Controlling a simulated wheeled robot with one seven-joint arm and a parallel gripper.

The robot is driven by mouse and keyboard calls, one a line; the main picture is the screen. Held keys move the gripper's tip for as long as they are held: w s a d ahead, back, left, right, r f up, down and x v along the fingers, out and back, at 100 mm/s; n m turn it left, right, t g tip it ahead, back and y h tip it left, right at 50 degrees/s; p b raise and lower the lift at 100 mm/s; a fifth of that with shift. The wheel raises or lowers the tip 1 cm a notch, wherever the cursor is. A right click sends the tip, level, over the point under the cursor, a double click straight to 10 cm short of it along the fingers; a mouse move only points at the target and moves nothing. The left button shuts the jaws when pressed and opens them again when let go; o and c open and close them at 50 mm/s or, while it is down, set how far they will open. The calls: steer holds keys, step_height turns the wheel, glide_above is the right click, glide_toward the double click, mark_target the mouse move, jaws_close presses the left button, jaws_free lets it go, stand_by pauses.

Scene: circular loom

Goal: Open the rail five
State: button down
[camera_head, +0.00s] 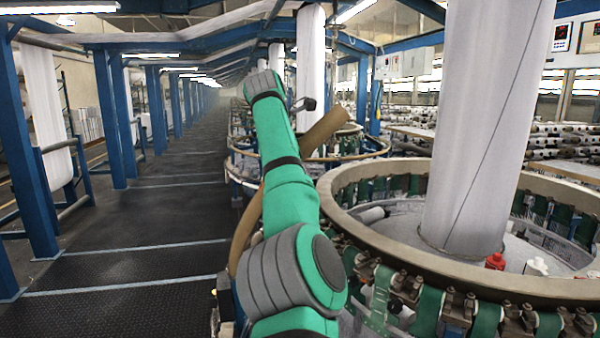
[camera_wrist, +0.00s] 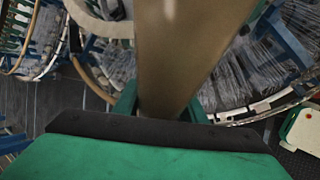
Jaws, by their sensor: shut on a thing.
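A tan curved rail (camera_head: 320,132), which I take to be rail five, shows in the head view on both sides of my green arm. Its upper end sticks out to the right, and a lower tan length (camera_head: 243,235) shows to the left of the arm. The arm hides the part between. In the wrist view the rail (camera_wrist: 188,45) runs from the top edge down between the green fingers of my gripper (camera_wrist: 160,106). My gripper is shut on the rail. The fingertips are partly hidden by the dark wrist edge. In the head view my gripper is hidden behind the arm.
A large loom ring (camera_head: 440,267) stands close on the right, around a white fabric column (camera_head: 485,130). More looms stand behind. A dark floor aisle (camera_head: 150,260) lies clear on the left, bordered by blue posts (camera_head: 108,120).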

steer(key=shift+d+f, duration=0.2)
steer(key=shift+d, duration=0.1)
steer(key=c, duration=1.2)
jaws_free()
steer(key=shift+w, duration=0.1)
steer(key=shift+o, duration=0.2)
steer(key=shift+a+r, duration=0.1)
steer(key=shift+a, duration=0.15)
steer(key=v, duration=1.1)
steer(key=shift+a, duration=0.1)
